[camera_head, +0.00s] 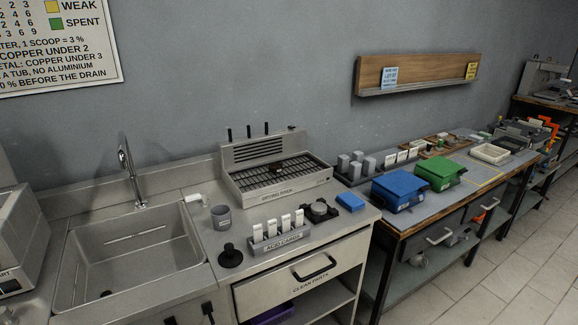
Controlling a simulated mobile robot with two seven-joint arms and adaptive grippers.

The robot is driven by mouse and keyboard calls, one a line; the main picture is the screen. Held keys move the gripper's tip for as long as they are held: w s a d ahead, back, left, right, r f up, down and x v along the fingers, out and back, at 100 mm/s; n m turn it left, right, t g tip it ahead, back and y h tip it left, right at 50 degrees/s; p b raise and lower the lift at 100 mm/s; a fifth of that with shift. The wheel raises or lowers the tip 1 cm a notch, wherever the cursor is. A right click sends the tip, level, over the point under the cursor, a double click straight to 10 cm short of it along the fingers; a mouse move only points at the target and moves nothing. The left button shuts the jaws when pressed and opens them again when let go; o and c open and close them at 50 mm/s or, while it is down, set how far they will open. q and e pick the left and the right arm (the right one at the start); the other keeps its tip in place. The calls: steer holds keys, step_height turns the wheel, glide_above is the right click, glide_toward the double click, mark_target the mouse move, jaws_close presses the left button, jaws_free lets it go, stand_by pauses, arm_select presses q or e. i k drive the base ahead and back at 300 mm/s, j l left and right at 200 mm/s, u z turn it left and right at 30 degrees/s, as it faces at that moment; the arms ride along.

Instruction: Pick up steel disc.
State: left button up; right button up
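I cannot tell for sure which thing is the steel disc. A black round piece with a raised middle (230,256) lies near the counter's front edge, left of the holder. A small dark reddish item (276,170) rests on the slatted drying rack (262,187). Neither of my grippers shows in the head view.
A steel sink (93,289) with a tap is at left. A grey cup (221,217) and blue sponge-like block (351,201) stand on the counter. At right, a workbench holds a blue box (400,189), a green box (439,172) and a white tray (490,154). Floor (520,260) is clear at right.

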mark_target(273, 167)
steer(key=i+l, duration=0.15)
steer(key=l, duration=0.25)
steer(key=i+l, duration=0.1)
steer(key=l, duration=0.25)
steer(key=i+l, duration=0.15)
steer(key=l, duration=0.25)
steer(key=i+l, duration=0.1)
steer(key=l, duration=0.25)
steer(key=i+l, duration=0.15)
steer(key=l, duration=0.25)
